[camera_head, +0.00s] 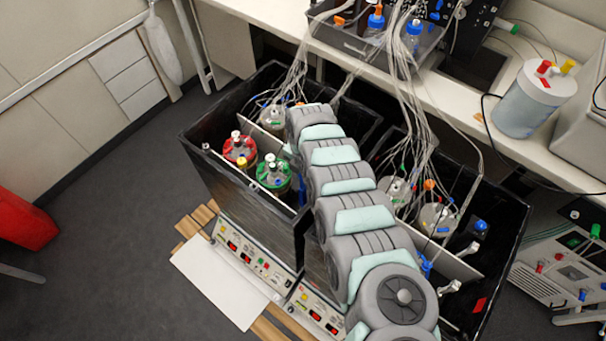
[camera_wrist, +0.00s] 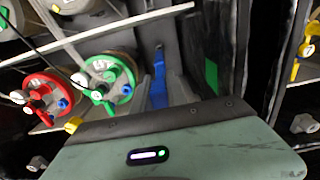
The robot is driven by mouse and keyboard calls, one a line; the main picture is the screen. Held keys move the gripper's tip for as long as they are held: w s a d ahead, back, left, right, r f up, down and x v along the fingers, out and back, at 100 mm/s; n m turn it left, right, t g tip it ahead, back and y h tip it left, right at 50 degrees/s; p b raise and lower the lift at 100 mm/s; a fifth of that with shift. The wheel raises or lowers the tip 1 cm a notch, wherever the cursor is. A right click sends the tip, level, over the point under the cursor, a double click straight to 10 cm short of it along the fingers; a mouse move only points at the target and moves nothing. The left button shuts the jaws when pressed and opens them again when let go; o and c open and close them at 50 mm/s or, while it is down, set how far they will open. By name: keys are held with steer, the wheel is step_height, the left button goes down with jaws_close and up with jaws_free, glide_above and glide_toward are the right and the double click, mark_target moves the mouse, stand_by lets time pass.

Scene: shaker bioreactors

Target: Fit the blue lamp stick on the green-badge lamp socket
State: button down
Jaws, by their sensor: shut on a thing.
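The blue lamp stick (camera_wrist: 158,88) stands out in front of my palm in the wrist view, between grey finger-like parts. My gripper (camera_wrist: 165,97) is shut on it, with its lower part hidden by the palm plate. A green badge (camera_wrist: 211,76) is on the dark box wall just right of the stick. The socket itself I cannot make out, nor whether the stick touches it. In the head view a blue piece (camera_head: 301,190) shows beside my arm inside the left box; my gripper is hidden behind my arm there.
A green-lidded vessel (camera_wrist: 108,78) and a red-lidded vessel (camera_wrist: 47,92) stand close left of the stick. The black left box (camera_head: 240,205) has high walls around them. Tubes (camera_head: 415,110) hang over the right box.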

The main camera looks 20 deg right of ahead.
steer(key=shift+f+b, duration=0.4)
steer(key=shift+f, duration=0.4)
steer(key=shift+f+b, duration=1.85)
steer(key=shift+f, duration=0.3)
stand_by(2.5)
steer(key=c, duration=1.3)
jaws_free()
steer(key=shift+o, duration=0.2)
step_height(320, 180, up, 11)
steer(key=shift+f+p, duration=0.1)
steer(key=shift+p, duration=1.1)
